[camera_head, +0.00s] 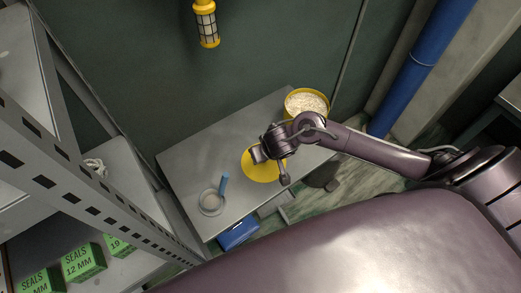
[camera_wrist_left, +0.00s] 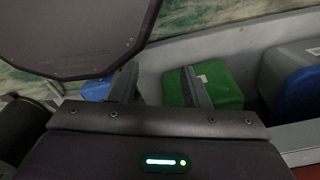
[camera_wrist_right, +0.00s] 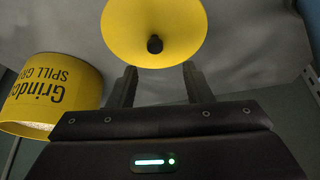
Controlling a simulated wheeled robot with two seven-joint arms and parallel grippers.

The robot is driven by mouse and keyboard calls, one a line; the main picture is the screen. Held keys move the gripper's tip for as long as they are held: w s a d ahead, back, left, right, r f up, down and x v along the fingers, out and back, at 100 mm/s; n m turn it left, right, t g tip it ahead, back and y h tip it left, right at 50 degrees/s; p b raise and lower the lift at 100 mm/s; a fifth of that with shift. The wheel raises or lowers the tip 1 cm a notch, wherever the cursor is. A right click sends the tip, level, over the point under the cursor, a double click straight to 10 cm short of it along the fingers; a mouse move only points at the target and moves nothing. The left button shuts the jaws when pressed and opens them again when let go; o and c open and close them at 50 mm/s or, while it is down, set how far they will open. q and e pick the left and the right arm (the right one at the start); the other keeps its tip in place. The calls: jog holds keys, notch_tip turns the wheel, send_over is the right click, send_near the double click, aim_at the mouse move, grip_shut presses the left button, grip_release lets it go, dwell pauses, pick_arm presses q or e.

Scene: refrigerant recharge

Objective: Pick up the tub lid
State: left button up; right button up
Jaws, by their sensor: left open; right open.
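The tub lid (camera_head: 256,171) is a yellow disc lying on the grey table. It also shows in the right wrist view (camera_wrist_right: 150,20), with a black knob (camera_wrist_right: 154,44) at its middle. My right gripper (camera_head: 271,167) is over the lid, partly covering it. Its fingers are open, and the knob shows ahead of the gap between them (camera_wrist_right: 158,80); nothing is held. The yellow tub (camera_head: 306,103) stands open at the table's far right corner, filled with whitish granules; its lettered side shows in the right wrist view (camera_wrist_right: 55,95). My left gripper (camera_wrist_left: 160,85) is open and empty, outside the head view.
On the table (camera_head: 195,160) are a whitish ring-shaped item (camera_head: 211,202) and a blue stick-like item (camera_head: 224,182). A metal shelf with green seal boxes (camera_head: 84,262) stands at left. A blue box (camera_head: 238,233) is below the table. A green case (camera_wrist_left: 212,85) shows beyond my left gripper.

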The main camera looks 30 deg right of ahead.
aim_at(266, 166)
jog(key=f, duration=0.3)
jog(key=shift+w+d+b, duration=0.25)
jog(key=shift+d+b, duration=0.05)
jog(key=shift+b, duration=0.05)
jog(key=shift+x, duration=1.25)
jog(key=shift+w+d+f, duration=0.1)
jog(key=shift+w+f, duration=0.1)
jog(key=shift+f, duration=0.05)
jog(key=shift+c, duration=0.2)
jog(key=c, duration=0.9)
pick_arm(q)
jog(key=shift+s+f, duration=0.7)
jog(key=shift+s, duration=0.1)
pick_arm(e)
grip_shut()
